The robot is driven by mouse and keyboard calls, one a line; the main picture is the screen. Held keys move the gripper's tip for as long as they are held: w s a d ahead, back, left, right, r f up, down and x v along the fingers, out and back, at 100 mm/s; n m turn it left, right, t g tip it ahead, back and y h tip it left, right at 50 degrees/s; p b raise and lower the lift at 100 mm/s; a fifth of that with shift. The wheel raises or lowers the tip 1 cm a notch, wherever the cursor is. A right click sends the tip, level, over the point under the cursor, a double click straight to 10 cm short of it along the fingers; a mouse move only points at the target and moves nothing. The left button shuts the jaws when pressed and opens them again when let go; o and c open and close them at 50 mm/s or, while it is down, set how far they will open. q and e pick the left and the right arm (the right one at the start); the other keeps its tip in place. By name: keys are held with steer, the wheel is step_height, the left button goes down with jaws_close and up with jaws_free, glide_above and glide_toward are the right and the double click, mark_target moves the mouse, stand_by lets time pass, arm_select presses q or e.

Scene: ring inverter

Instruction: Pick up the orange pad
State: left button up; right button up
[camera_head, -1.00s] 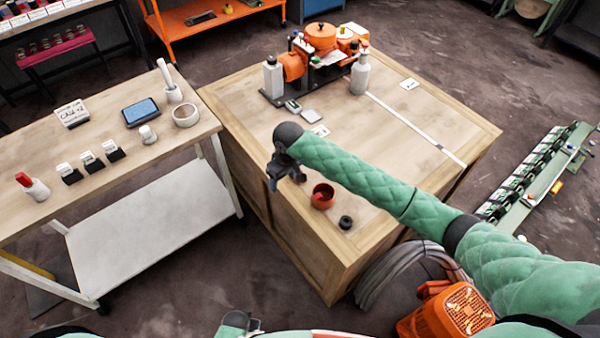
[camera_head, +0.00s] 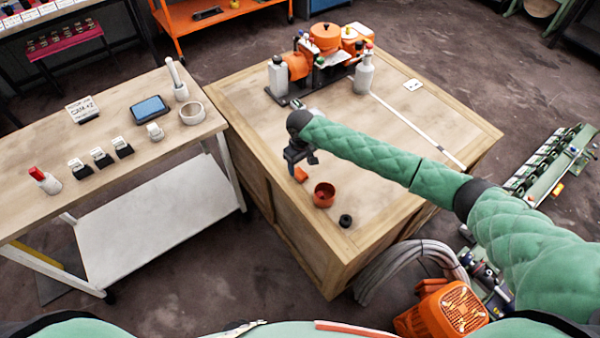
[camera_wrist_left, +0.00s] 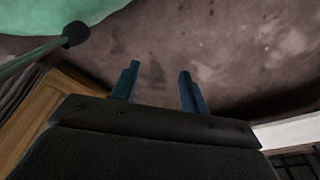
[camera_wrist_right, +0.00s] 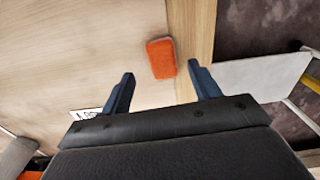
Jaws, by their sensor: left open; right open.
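The orange pad (camera_head: 301,174) is a small flat block lying on the wooden crate top, near its left edge. In the right wrist view the orange pad (camera_wrist_right: 161,58) lies ahead of and between the fingertips, apart from them. My right gripper (camera_head: 306,160) is open and empty just behind and above the pad in the head view; its two fingers show in the right wrist view (camera_wrist_right: 160,78). My left gripper (camera_wrist_left: 160,70) is open and empty over the floor in the left wrist view; in the head view I cannot make it out clearly.
The orange machine (camera_head: 322,62) and white bottles, one at right (camera_head: 364,76), stand at the crate's back. A workbench (camera_head: 120,158) with small items is at left. The crate's middle is clear.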

mark_target(300, 172)
step_height(300, 172, down, 2)
steer(key=shift+s+a+f+p, duration=0.1)
steer(key=shift+a+f+p, duration=0.05)
steer(key=shift+p, duration=0.5)
steer(key=shift+f, duration=0.65)
arm_select(q)
steer(key=s+f, duration=0.1)
steer(key=s+a+f, duration=0.1)
steer(key=s, duration=0.1)
steer(key=shift+a, duration=0.2)
arm_select(e)
steer(key=shift+c, duration=0.4)
arm_select(q)
steer(key=shift+w, duration=0.1)
arm_select(e)
steer(key=c, duration=1)
